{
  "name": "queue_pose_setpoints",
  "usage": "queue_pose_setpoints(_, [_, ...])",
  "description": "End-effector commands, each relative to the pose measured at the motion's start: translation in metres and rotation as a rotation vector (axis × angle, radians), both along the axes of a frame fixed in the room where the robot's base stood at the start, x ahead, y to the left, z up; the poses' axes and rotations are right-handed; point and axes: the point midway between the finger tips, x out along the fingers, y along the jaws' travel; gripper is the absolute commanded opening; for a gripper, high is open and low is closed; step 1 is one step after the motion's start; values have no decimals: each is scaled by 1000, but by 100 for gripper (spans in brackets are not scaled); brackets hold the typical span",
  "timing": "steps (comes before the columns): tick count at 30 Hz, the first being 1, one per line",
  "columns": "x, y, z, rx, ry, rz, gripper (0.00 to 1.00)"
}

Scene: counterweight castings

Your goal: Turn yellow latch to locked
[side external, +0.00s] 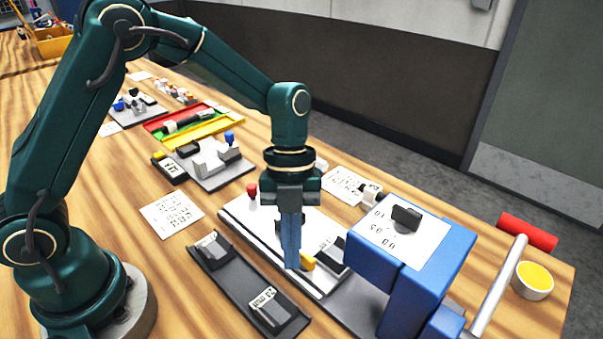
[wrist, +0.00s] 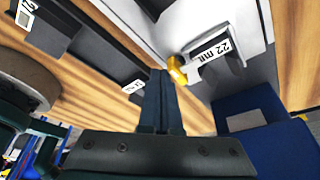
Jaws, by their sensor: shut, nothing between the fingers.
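The yellow latch (side external: 308,261) is a small piece on the white fixture plate (side external: 243,217), at the near end of a dark block (side external: 333,257). In the wrist view the latch (wrist: 177,70) sits at the left end of the block, beside a "22 mm" label (wrist: 214,56). My gripper (side external: 291,264) points straight down with its blue fingers shut and empty, just left of the latch. In the wrist view the fingertips (wrist: 159,74) are close beside the latch. I cannot tell whether they touch it. The fingers and wrist hide part of the plate.
A blue press-like stand (side external: 420,270) with a white paper on top rises close on the right. A dark tray (side external: 240,285) with labelled blocks lies in front of the plate. A red knob (side external: 251,189) stands at the plate's far left end.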

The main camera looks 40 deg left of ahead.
Motion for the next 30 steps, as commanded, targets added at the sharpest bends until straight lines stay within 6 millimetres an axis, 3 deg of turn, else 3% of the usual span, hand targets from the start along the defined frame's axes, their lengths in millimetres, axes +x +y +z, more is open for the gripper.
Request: queue_pose_setpoints(30, [7,5,0,3,-14,4,0])
